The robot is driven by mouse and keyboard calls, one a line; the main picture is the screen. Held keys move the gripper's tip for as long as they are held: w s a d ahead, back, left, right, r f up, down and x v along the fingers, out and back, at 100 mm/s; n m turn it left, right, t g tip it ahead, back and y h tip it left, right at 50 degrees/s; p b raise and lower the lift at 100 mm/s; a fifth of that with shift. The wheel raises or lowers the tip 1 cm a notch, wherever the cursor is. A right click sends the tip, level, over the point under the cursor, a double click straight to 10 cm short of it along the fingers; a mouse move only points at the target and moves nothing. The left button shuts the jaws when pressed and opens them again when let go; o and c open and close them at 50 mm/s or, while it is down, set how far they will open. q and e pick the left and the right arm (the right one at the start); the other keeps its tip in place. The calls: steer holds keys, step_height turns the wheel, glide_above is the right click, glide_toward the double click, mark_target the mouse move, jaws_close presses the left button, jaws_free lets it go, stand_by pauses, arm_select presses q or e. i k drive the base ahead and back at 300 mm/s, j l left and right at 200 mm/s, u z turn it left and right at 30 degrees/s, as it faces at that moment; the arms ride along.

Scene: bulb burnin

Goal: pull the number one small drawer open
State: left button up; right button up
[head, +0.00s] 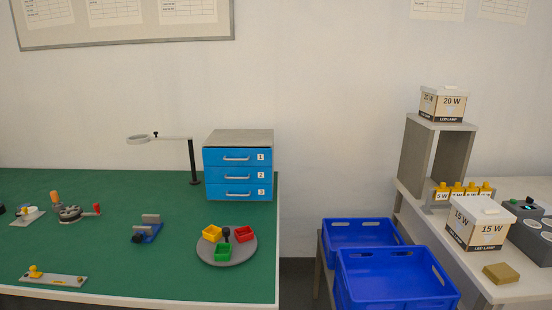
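A small blue drawer cabinet (209,192) with a grey top stands at the back right corner of the green table in the head view. It has three stacked drawers, each with a pale bar handle and a white number label. The number one drawer (215,159) is the top one and looks closed, flush with the number two drawer (215,178) and the number three drawer (214,192). Neither of my grippers shows in the view.
A magnifier lamp (192,165) stands left of the cabinet. A round tray (205,252) with small coloured bins sits in front. Blue crates (395,290) stand right of the green table (110,245). LED lamp boxes (478,228) are on the right bench.

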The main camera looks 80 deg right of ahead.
mark_target(213, 156)
steer(key=z, duration=2.15)
steer(key=i+j, duration=0.55)
steer(key=j, duration=0.2)
